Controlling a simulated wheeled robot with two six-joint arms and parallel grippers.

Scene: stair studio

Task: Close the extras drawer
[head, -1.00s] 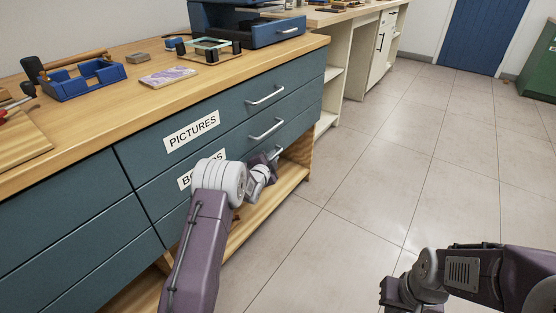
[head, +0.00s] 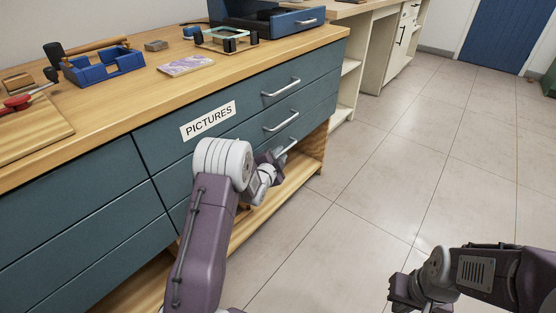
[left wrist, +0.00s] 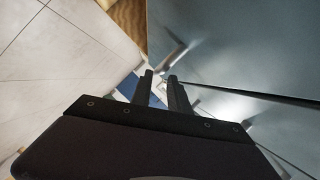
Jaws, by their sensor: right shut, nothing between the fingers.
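The blue-grey drawer stack stands at the centre left of the head view. Its top drawer (head: 210,121) has a PICTURES label and looks flush. No extras label shows; my left arm covers much of the lower drawers. My left gripper (head: 276,158) is at the lowest visible handle (head: 288,146), close to the drawer fronts. In the left wrist view its two fingers (left wrist: 159,78) stand apart with a gap, and a bright handle (left wrist: 174,53) lies just beyond the tips. I cannot tell whether they touch. My right gripper (head: 398,292) is shut and empty over the floor.
The wooden worktop (head: 110,103) above holds a blue tray (head: 103,66), a purple card (head: 186,65) and a blue machine (head: 265,16). A wooden bottom shelf (head: 290,185) lies below the drawers. The tiled floor (head: 380,170) to the right is clear.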

